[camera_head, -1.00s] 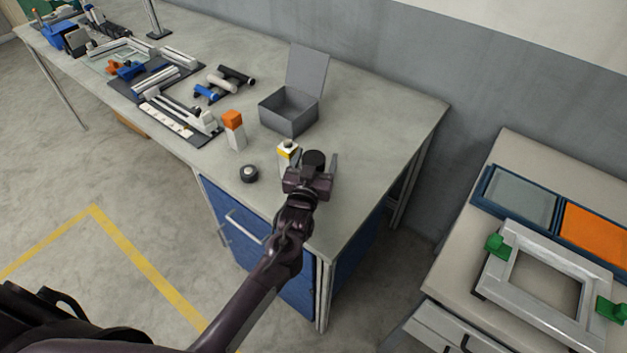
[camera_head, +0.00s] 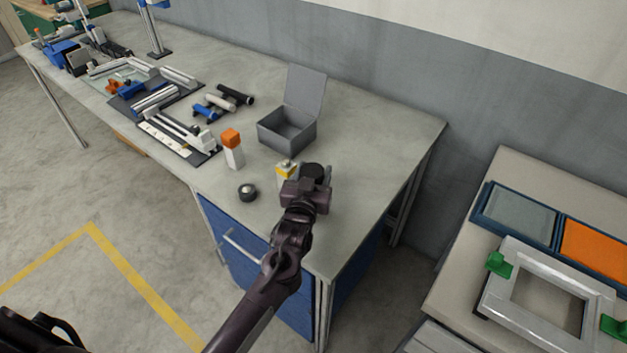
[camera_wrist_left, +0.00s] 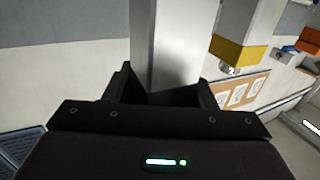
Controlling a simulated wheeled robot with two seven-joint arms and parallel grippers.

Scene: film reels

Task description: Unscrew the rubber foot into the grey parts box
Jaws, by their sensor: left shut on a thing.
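The black round rubber foot (camera_head: 315,171) sits at the top of a light grey square post, near the front right corner of the workbench. My left gripper (camera_head: 317,177) is shut on the foot, with its fingers at either side. In the left wrist view the grey post (camera_wrist_left: 172,45) runs from between the fingers, with a dark part at its end. The gripper hides most of the post in the head view. The grey parts box (camera_head: 280,135) stands behind and to the left, with its lid up and its inside looking empty. My right gripper is not in view.
An orange-topped white block (camera_head: 232,148) and a dark round piece (camera_head: 247,192) are farther left. Bench top right of the box is clear. A side table (camera_head: 450,290) stands at right.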

